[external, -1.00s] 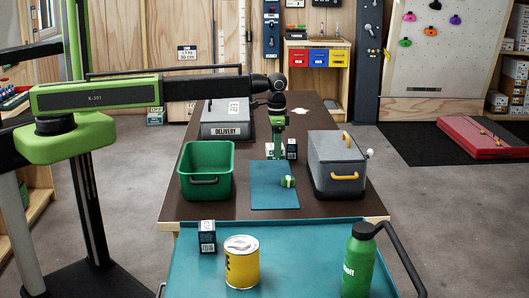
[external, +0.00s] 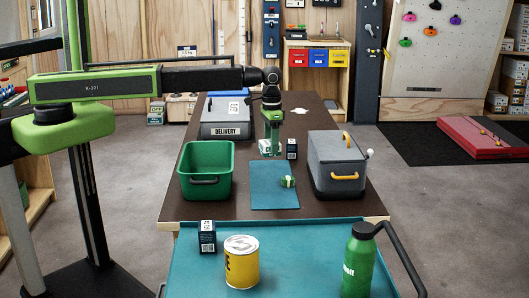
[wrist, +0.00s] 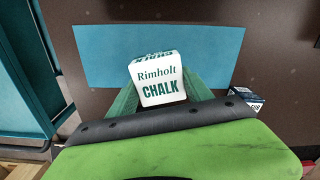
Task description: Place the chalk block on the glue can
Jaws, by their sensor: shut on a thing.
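The chalk block (wrist: 158,84) is a white block with green "Rimholt CHALK" lettering. In the wrist view it sits between the green fingers of my gripper (wrist: 160,100). In the external view my gripper (external: 270,146) is shut on the block over the far part of the dark table, beyond the blue mat. The block is small and partly hidden by the fingers there. The glue can (external: 241,264) is yellow with dark lettering and a pale top. It stands upright on the teal cart in front, well apart from my gripper.
A small dark box (external: 291,149) stands beside my gripper. A green bottle (external: 359,265) and another dark box (external: 207,237) share the cart.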

